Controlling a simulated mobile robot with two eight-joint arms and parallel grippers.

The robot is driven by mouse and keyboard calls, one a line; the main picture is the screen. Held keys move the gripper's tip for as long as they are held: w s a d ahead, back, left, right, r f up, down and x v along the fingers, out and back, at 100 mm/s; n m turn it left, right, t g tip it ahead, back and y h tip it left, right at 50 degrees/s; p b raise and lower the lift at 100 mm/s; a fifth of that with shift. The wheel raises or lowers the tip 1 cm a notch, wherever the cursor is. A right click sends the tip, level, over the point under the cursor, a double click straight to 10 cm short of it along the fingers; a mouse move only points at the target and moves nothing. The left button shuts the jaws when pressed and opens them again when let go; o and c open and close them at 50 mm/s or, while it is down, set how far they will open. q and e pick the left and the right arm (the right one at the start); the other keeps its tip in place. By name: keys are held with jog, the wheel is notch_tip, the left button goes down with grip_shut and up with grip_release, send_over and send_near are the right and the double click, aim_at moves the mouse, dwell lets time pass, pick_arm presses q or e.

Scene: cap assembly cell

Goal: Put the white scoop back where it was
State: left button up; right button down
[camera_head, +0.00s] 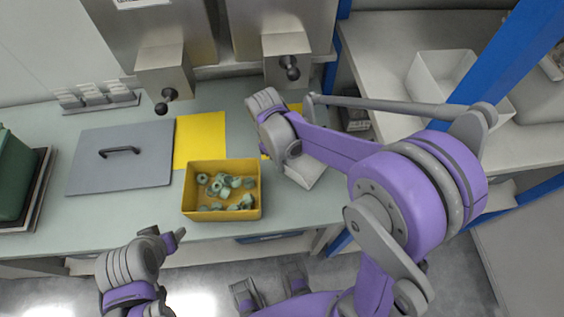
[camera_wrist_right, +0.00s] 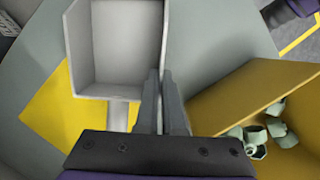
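The white scoop (camera_head: 304,171) is at the bench's front part, right of the yellow bin, partly hidden by my right arm. In the right wrist view the scoop (camera_wrist_right: 117,45) shows its open hollow, with its handle (camera_wrist_right: 117,115) running down towards my gripper's body. My right gripper (camera_wrist_right: 161,75) has its two fingers close together at the scoop's right side wall, which lines up with the narrow gap between them; it looks shut on that wall. The handle is left of the fingers. My left gripper (camera_head: 173,239) is at the lower left, off the bench; its fingers are unclear.
The yellow bin (camera_head: 222,215) with several green pieces stands left of the scoop. A yellow mat (camera_head: 200,140) and a grey lid (camera_head: 120,157) lie further left. Another yellow mat (camera_wrist_right: 55,105) lies partly behind the scoop. Grey machines with dark knobs stand at the back.

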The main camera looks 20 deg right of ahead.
jog(key=shift+f+b, duration=0.35)
jog(key=shift+f, duration=0.15)
jog(key=c, duration=1)
grip_release()
jog(key=shift+o, duration=0.2)
jog(key=p+v, duration=0.1)
jog(key=v, duration=0.9)
jog(key=shift+r, duration=0.4)
